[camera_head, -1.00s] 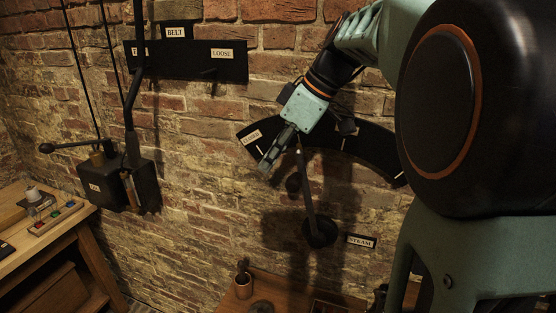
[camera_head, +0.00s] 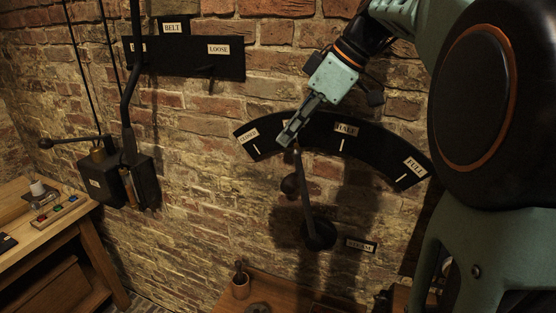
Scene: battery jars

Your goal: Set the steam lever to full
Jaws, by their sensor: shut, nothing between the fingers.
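The steam lever (camera_head: 307,206) is a dark rod on a round wall pivot (camera_head: 318,235), below a black arc plate (camera_head: 376,154). The plate carries the labels CLOSED (camera_head: 249,136), HALF (camera_head: 346,129) and FULL (camera_head: 414,166). Another label between CLOSED and HALF is mostly hidden by my gripper. The lever leans slightly left of upright, its top between CLOSED and HALF. A dark knob shape (camera_head: 290,184) shows beside the rod. My gripper (camera_head: 288,137) is shut and empty, its tips at the lever's upper end. I cannot tell whether they touch it.
A STEAM label (camera_head: 360,245) is right of the pivot. A wooden bench with a small pot (camera_head: 240,286) stands below. At left are the belt plate (camera_head: 183,60), a dark wall box with a lever (camera_head: 124,181) and a wooden table (camera_head: 62,232). The wall between is clear.

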